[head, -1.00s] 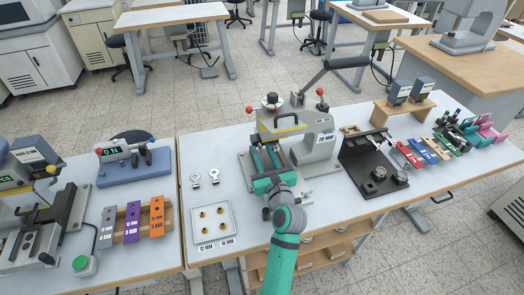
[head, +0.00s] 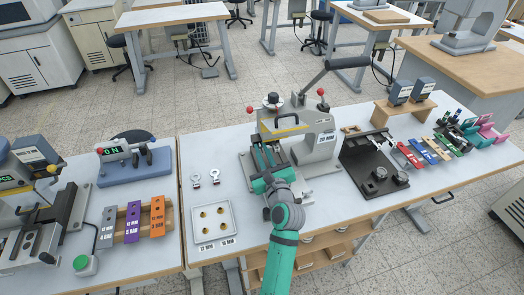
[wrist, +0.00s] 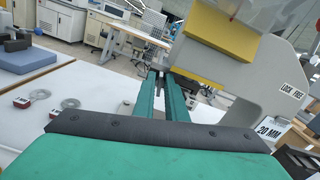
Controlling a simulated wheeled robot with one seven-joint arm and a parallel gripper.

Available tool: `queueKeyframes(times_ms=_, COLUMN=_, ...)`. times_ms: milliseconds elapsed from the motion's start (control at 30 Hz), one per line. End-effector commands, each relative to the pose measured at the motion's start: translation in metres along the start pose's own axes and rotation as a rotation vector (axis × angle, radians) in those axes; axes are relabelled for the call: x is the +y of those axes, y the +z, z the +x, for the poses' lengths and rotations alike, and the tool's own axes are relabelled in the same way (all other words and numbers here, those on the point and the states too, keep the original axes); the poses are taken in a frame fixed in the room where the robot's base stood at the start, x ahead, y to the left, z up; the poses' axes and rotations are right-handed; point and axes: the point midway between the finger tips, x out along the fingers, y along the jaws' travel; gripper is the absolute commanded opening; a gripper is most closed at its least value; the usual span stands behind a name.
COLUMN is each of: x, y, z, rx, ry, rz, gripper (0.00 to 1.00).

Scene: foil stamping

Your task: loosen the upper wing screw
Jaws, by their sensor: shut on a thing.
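The grey stamping press (head: 318,122) stands on the middle table, with a yellow bar (head: 284,130) across its front. My gripper (head: 263,150) reaches into the front of the press below that bar. In the wrist view its two long green fingers (wrist: 161,76) point away toward the press and close in on a small dark part at their tips. That part sits where the upper wing screw is, but its shape is mostly hidden by the fingers. The screw cannot be made out in the head view, where my gripper covers it.
A lever (head: 346,63) rises at the press's right. A white tray (head: 213,219) with several brass pieces and two ring-shaped metal parts (head: 214,174) lie left of my arm. A black fixture (head: 372,175) stands at right. Bare tabletop lies between tray and press.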

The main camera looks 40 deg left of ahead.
Motion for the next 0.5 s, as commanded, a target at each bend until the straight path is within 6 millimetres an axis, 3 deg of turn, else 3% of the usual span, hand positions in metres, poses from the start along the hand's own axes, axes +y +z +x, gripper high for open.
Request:
queueKeyframes(times_ms=200, x=0.0004, y=-0.0002, z=-0.0006, rx=0.0, ry=0.0, rz=-0.155, gripper=0.0)
queueKeyframes(times_ms=500, x=0.0013, y=-0.0001, z=-0.0005, rx=0.0, ry=0.001, rz=-0.189, gripper=0.0)
